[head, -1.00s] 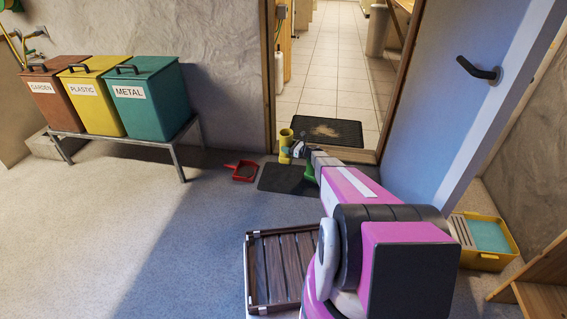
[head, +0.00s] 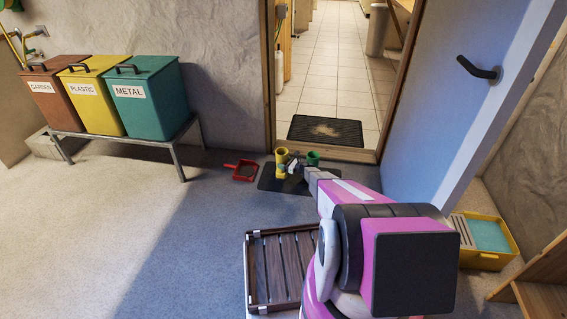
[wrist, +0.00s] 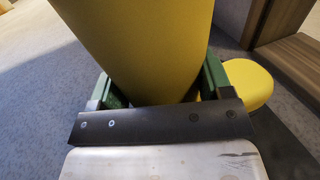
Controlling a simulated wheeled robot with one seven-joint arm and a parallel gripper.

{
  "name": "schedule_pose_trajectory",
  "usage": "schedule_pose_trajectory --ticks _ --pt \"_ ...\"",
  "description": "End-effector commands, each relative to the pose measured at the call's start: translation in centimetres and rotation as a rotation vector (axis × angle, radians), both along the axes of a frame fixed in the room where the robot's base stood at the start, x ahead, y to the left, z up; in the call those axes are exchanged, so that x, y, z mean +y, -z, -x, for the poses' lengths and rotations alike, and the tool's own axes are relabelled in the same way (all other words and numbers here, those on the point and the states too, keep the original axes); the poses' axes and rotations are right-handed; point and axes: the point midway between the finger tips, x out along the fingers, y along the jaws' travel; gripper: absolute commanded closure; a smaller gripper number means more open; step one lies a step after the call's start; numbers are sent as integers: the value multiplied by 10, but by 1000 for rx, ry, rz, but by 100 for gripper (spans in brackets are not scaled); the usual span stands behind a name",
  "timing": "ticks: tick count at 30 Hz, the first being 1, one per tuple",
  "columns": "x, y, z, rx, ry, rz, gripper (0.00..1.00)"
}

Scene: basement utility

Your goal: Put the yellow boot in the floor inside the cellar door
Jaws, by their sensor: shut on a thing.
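The yellow boot (head: 281,158) is upright at the dark mat in front of the doorway; I cannot tell whether its sole touches the mat. In the wrist view its yellow shaft (wrist: 150,45) stands between the green-padded fingers, with its rounded toe showing to the right. My gripper (wrist: 158,92) is shut on the shaft; in the head view my gripper (head: 287,169) is small and partly hidden. The cellar door (head: 450,110) stands open at the right. Beyond the threshold is the light tiled floor (head: 325,75).
A dark mat (head: 268,182) lies outside the threshold, with a green boot-like thing (head: 313,158) on it. A red dustpan (head: 243,171) lies left. A second mat (head: 325,130) lies inside. A slatted wooden thing (head: 280,270) is nearer me, a yellow tray (head: 490,262) right.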

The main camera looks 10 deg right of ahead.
Motion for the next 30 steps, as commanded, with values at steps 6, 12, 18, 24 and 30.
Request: schedule_pose_trajectory --ticks 6,12,18,24,30 --pt "0 19 -1 -3 0 -2 100" --pt "0 38 -1 -2 0 -2 100" --pt "0 48 -1 -3 0 -3 100" --pt "0 50 0 -3 0 -3 100" --pt "0 50 0 -3 0 -2 100"
